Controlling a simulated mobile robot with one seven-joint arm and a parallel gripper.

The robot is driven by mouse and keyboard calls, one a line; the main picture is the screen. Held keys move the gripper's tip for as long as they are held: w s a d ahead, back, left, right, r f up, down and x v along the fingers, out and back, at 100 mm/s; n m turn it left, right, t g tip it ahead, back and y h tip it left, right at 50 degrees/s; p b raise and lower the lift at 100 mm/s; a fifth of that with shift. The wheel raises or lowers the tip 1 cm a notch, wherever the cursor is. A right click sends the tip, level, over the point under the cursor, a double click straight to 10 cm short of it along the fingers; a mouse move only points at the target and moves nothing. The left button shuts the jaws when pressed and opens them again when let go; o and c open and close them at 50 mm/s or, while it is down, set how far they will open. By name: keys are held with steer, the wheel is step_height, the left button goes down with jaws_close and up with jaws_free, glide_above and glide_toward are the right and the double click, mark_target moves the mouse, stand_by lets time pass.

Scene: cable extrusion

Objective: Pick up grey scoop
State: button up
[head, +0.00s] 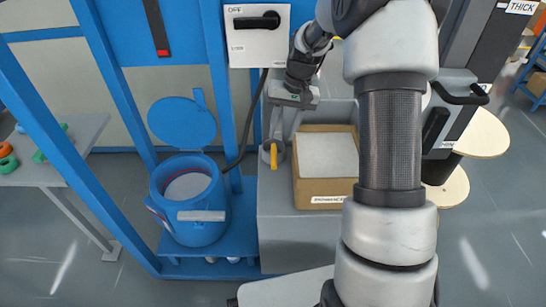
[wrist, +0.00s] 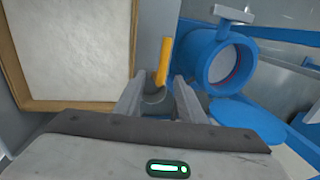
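The grey scoop (head: 265,156) is a small grey cup with a yellow handle, standing on the grey cabinet top left of the cardboard box. In the wrist view the scoop (wrist: 154,98) appears between my two fingers, its yellow handle pointing up in the picture. My gripper (head: 283,130) points down close over the scoop. In the wrist view my gripper (wrist: 158,88) has its fingers apart, with nothing visibly clamped. Whether a finger touches the scoop, I cannot tell; the lower part of the cup is hidden behind the gripper body.
A cardboard box (head: 325,200) of white material stands close right of the scoop. A blue hopper (head: 190,222) with its round lid (head: 182,122) raised is at the left. A switch box (head: 259,36) and a black cable (head: 252,120) are behind. Blue frame posts stand left.

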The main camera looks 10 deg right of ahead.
mark_target(274, 152)
steer(key=shift+w+a+f+b, duration=0.1)
steer(key=shift+a+f+b, duration=0.35)
steer(key=shift+f, duration=1.2)
steer(key=shift+w+a+f+b, duration=0.1)
steer(key=shift+a+f+b, duration=0.35)
steer(key=shift+f, duration=1.25)
steer(key=shift+w+a+f+b, duration=0.1)
steer(key=shift+a+f+b, duration=0.35)
steer(key=shift+f, duration=1.2)
jaws_close()
